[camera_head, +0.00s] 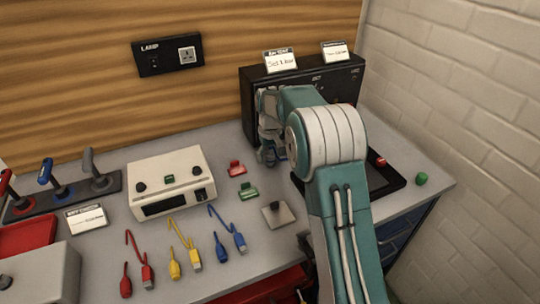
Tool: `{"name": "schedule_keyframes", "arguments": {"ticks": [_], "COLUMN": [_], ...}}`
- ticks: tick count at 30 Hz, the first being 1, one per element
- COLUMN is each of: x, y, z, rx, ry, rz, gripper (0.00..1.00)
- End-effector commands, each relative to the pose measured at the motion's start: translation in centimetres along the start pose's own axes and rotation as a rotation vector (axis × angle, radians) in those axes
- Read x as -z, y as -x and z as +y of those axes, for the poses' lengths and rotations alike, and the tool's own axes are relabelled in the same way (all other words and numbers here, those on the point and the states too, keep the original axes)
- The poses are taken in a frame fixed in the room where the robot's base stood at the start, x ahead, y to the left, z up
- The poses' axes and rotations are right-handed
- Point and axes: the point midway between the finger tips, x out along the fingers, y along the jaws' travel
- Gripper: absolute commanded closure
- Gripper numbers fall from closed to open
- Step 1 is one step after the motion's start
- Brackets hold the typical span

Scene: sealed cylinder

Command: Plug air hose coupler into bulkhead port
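My gripper (271,148) is small in view, in front of the left part of a black panel box (352,76) at the back of the bench. I cannot tell whether its fingers are open or shut, or whether they hold anything. A dark blue bit shows by the fingertips, too small to identify. I cannot make out the air hose coupler for certain. No bulkhead port can be seen clearly; my arm covers much of the panel's front.
A beige instrument box (170,180) stands left of my arm, with red, yellow and blue cables (186,240) before it. Red and green clips (248,191) and a grey plate (278,214) lie nearby. A black tray (385,185) is partly behind my arm. A brick wall (460,90) bounds the right.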

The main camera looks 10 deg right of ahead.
Motion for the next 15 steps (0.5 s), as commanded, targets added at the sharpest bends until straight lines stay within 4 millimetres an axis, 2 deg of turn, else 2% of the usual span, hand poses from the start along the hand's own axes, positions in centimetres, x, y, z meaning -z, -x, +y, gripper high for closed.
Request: {"name": "schedule_keyframes", "arguments": {"ticks": [1, 2, 3, 5, 15], "x": [0.00, 0.00, 0.00, 0.00, 0.02], "y": [0.00, 0.00, 0.00, -0.01, 0.36], "z": [0.00, 0.00, 0.00, 0.00, 0.00], "rx": [0.000, 0.000, 0.000, 0.000, 0.000], "ry": [0.000, 0.000, 0.000, 0.000, 0.000], "rz": [0.000, 0.000, 0.000, 0.000, -0.001], "gripper": [0.41, 0.54, 0.72, 0.99, 1.00]}}
